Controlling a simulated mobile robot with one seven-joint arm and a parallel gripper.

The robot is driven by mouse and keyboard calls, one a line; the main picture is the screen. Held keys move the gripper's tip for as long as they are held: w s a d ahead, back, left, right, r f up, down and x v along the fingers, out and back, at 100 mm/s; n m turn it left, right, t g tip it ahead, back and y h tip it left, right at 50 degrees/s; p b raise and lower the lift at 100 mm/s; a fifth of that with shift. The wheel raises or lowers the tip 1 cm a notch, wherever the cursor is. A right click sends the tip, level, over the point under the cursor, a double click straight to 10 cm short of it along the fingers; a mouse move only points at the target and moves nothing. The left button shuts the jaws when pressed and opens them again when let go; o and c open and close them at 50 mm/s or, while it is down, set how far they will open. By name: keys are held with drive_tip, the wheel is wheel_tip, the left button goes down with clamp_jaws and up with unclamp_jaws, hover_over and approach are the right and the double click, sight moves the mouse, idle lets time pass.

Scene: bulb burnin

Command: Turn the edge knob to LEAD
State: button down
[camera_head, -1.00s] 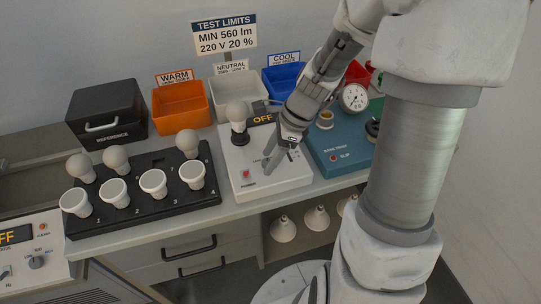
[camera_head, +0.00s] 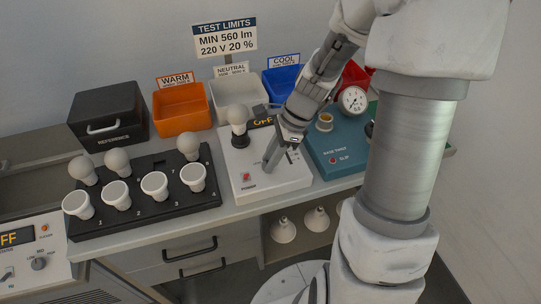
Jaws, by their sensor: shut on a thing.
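The white tester box (camera_head: 240,182) stands on the bench in the middle, with a bulb (camera_head: 238,117) upright in its socket, an OFF display and a red power button (camera_head: 248,177). My gripper (camera_head: 268,166) points down at the top face of this box, right of the button. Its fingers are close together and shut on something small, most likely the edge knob. The knob is hidden by the fingers, so its pointer and the LEAD mark cannot be read.
A blue device (camera_head: 335,158) with a dial gauge (camera_head: 353,100) stands close on the right. A black bulb tray (camera_head: 145,212) holds several bulbs on the left. Orange (camera_head: 181,119), white and blue bins line the back. A black case (camera_head: 103,125) stands back left.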

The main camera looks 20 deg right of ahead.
drive_tip(key=n+p, duration=0.1)
drive_tip(key=n+g+p, duration=0.1)
drive_tip(key=n, duration=0.1)
drive_tip(key=n+g+p, duration=0.1)
drive_tip(key=n, duration=0.1)
drive_tip(key=shift+w+r, duration=0.15)
drive_tip(key=shift+w, duration=0.1)
drive_tip(key=n+p, duration=0.1)
drive_tip(key=n, duration=0.1)
drive_tip(key=n+g+h+p, duration=0.1)
drive_tip(key=n, duration=0.2)
drive_tip(key=shift+w+a+g, duration=0.15)
drive_tip(key=shift+g, duration=0.15)
drive_tip(key=shift+n, duration=0.4)
drive_tip(key=c, duration=0.6)
unclamp_jaws()
drive_tip(key=shift+h, duration=0.3)
drive_tip(key=p+v, duration=0.2)
drive_tip(key=v, duration=1.5)
drive_tip(key=shift+w, duration=0.25)
